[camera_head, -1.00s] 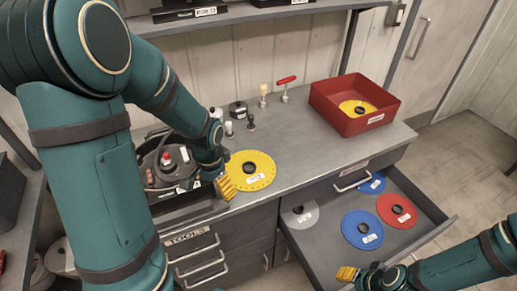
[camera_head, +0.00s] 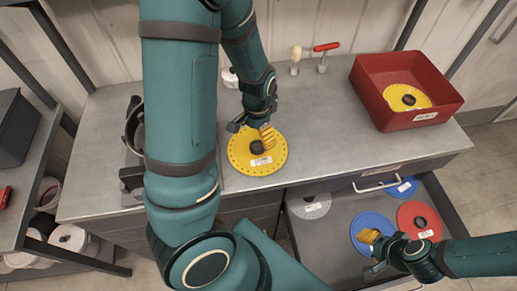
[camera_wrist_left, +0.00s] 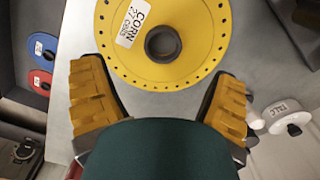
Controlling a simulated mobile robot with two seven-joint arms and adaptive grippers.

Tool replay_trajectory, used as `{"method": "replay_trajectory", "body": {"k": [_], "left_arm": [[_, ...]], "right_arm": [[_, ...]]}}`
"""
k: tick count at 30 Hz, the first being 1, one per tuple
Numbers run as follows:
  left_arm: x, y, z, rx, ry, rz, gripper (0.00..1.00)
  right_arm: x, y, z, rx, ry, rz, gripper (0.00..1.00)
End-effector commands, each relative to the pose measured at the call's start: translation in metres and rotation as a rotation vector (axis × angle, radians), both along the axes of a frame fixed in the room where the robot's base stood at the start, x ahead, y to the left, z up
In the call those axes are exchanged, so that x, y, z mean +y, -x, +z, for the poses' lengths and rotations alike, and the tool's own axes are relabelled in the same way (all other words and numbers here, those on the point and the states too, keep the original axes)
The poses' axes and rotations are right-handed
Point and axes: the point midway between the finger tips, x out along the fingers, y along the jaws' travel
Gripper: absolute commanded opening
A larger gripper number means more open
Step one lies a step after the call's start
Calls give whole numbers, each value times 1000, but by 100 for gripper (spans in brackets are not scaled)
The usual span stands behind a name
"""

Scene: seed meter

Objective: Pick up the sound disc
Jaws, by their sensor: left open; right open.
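A yellow disc (camera_head: 243,163) with a ring of holes, a dark hub and a white label lies flat on the grey bench. In the left wrist view the same disc (camera_wrist_left: 125,60) has a label reading CORN. My left gripper (camera_head: 268,136) is open above this disc, near its hub; its two yellow fingers (camera_wrist_left: 160,80) are spread either side of the near rim, with nothing held. Another yellow disc (camera_head: 395,92) lies in the red bin (camera_head: 432,119). My right gripper (camera_head: 370,238) is open over the drawer, by a blue disc (camera_head: 362,222).
A red-handled tool (camera_head: 327,47) stands at the bench's back. The bench between disc and bin is clear. My left arm covers much of the bench's left side.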

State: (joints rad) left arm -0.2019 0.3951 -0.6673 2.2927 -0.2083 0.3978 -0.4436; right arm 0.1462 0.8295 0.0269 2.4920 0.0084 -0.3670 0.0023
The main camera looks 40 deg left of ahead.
Motion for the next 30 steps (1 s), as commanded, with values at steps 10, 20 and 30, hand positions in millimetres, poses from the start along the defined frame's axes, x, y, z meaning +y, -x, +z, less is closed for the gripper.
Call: {"method": "replay_trajectory", "body": {"k": [10,20,30], "left_arm": [[1,0,-33,1,1,1,87],[4,-3,-75,0,0,1,87],[4,-4,-79,-1,0,0,79]], "right_arm": [[0,0,-10,-1,2,-1,47],[1,-1,-20,1,4,-1,47],[1,-1,-20,1,4,-1,47]]}}
